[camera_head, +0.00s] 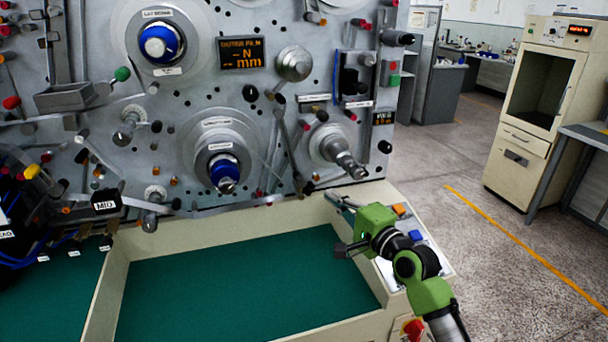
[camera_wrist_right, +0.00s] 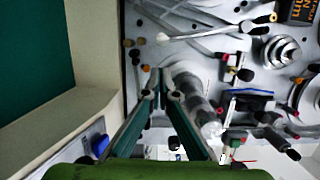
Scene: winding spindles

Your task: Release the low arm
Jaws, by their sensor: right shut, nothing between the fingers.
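The machine panel (camera_head: 220,100) carries several short arms and levers; none is marked as the low arm, so I cannot tell which it is. A slim metal arm (camera_head: 288,150) slants down the panel between the lower blue-hubbed spindle (camera_head: 224,172) and the grey stepped shaft (camera_head: 340,155). In the right wrist view a slim pale arm (camera_wrist_right: 205,33) shows beyond my fingers, near the grey shaft (camera_wrist_right: 195,95). My right gripper (camera_head: 334,198) is low in front of the panel, below the shaft. Its fingers (camera_wrist_right: 161,80) are together and empty. My left gripper is not seen.
A cream-rimmed tray (camera_head: 215,237) with a green floor lies below the panel. A button console (camera_head: 432,262) and red stop knob (camera_head: 413,328) are beside my right arm. A MID box (camera_head: 95,206) stands left. Open floor (camera_head: 480,180) lies right.

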